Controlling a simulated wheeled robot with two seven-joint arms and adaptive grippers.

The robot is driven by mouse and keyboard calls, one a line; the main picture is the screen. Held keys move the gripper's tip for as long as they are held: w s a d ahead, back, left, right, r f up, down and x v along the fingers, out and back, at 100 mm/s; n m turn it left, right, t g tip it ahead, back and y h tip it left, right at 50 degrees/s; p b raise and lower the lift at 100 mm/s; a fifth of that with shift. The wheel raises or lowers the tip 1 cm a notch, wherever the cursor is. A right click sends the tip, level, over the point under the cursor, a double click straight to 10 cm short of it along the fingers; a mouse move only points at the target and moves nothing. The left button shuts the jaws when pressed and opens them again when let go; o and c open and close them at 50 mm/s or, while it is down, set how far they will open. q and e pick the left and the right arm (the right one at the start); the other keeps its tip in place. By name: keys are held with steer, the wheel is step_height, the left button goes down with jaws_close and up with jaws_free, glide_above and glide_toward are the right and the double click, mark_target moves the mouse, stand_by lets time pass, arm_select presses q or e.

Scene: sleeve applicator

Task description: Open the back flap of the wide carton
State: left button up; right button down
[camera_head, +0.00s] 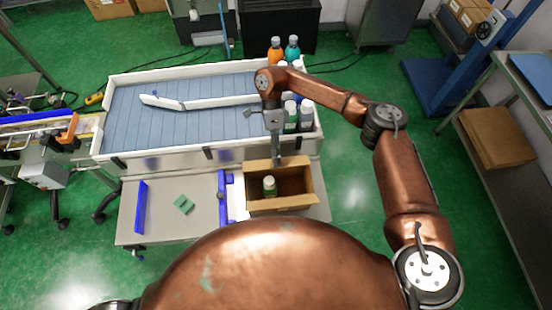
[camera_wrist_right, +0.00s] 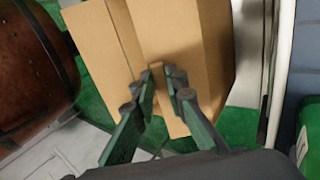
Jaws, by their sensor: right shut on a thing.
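The wide carton (camera_head: 306,183) is an open-topped brown box on the table's right part. A bottle with a pale cap (camera_head: 269,186) stands inside it. My right gripper (camera_head: 278,158) points down at the carton's back edge, where the back flap (camera_head: 258,166) rises. In the right wrist view my right gripper (camera_wrist_right: 163,88) has its two green-and-dark fingers close together at the brown cardboard (camera_wrist_right: 165,40), shut on the flap. The exact contact is partly hidden by the fingertips. My left gripper does not show.
Several bottles (camera_head: 306,115) stand just behind the carton, at the right end of the conveyor (camera_head: 190,120). Blue guides (camera_head: 222,190) are left of the carton. A small green piece (camera_head: 183,204) lies on the bare table further left.

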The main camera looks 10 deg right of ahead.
stand_by(0.3)
steer(key=c, duration=1.9)
jaws_free()
steer(key=shift+c, duration=0.2)
steer(key=v, duration=1.2)
steer(key=shift+c, duration=0.2)
